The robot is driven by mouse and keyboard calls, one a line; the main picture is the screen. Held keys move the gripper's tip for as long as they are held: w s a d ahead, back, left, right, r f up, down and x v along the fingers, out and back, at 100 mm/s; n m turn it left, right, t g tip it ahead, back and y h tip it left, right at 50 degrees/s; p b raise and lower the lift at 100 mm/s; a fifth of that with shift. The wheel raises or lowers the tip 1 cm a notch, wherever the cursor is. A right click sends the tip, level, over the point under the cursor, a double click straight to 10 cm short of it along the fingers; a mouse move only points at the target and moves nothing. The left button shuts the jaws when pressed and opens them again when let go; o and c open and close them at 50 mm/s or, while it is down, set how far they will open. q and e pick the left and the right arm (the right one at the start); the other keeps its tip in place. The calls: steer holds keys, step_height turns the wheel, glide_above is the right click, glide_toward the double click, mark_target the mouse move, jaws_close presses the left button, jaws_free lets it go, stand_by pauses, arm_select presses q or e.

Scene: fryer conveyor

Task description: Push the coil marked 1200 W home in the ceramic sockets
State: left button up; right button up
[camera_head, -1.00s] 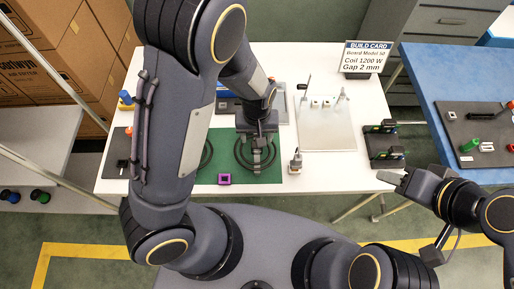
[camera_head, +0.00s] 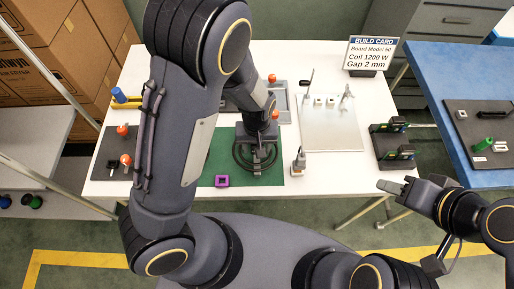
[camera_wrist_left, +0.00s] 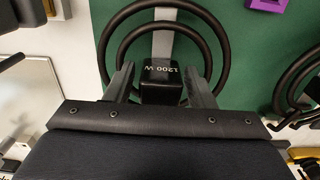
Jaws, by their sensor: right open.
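The coil marked 1200 W (camera_wrist_left: 162,80) has black rings and a dark block; it lies on the green mat (camera_wrist_left: 240,55) in the left wrist view. In the head view its rings (camera_head: 240,158) show below my left gripper (camera_head: 258,160). The fingers of my left gripper (camera_wrist_left: 160,85) stand on either side of the block, seemingly with small gaps. Two small white blocks, apparently the ceramic sockets (camera_head: 318,102), stand on the pale metal plate (camera_head: 330,130), apart from the coil. My right gripper (camera_head: 390,186) is open and empty, right of the white table.
A purple square frame (camera_head: 222,181) lies on the mat. A second black coil (camera_wrist_left: 300,85) lies beside the first. The build card (camera_head: 371,55) reads Coil 1200 W, Gap 2 mm. My left arm hides part of the table.

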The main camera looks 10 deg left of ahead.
arm_select(q)
steer(key=c, duration=0.9)
steer(key=shift+r+p, duration=2.25)
steer(key=shift+r, duration=0.3)
steer(key=shift+w, duration=0.1)
